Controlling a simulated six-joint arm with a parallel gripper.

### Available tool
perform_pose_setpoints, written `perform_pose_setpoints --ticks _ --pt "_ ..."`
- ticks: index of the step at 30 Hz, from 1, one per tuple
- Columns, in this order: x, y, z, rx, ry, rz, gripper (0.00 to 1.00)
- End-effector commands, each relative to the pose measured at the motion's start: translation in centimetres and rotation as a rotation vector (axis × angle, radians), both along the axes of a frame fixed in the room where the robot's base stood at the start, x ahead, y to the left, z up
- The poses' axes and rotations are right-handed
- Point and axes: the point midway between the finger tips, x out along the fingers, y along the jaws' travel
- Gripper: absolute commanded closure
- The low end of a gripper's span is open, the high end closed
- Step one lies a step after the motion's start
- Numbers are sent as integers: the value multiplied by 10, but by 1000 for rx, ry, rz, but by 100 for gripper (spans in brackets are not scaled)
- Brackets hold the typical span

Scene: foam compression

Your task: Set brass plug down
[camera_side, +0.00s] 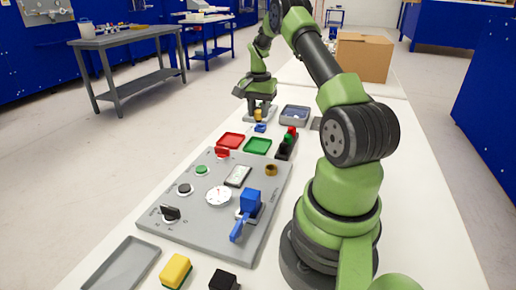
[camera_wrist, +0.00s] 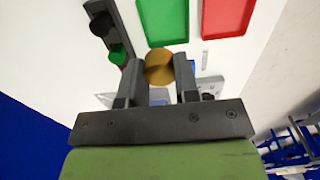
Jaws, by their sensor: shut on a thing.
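The brass plug (camera_wrist: 158,67) shows as a round gold piece between the two fingers of my gripper (camera_wrist: 158,80) in the wrist view. The fingers are shut on its sides. In the side view the plug is a small yellow-gold shape (camera_side: 258,115) under my gripper (camera_side: 257,105), at the far part of the white table. Whether its underside touches anything cannot be told.
A red tray (camera_side: 230,140), a green tray (camera_side: 258,146) and a dark rack (camera_side: 286,150) with coloured cylinders lie nearer the control panel (camera_side: 180,215). A grey bin (camera_side: 295,113) stands right of my gripper. A cardboard box (camera_side: 362,57) stands behind.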

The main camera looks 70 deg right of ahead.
Motion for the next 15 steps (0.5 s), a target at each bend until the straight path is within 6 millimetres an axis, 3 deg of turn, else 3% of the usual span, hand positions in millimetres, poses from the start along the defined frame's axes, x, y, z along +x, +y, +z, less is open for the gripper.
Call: perform_pose_setpoints --ticks 6,15 --pt "6 -11 -1 0 -4 -5 100" --pt "6 -11 -52 2 -4 -5 100"
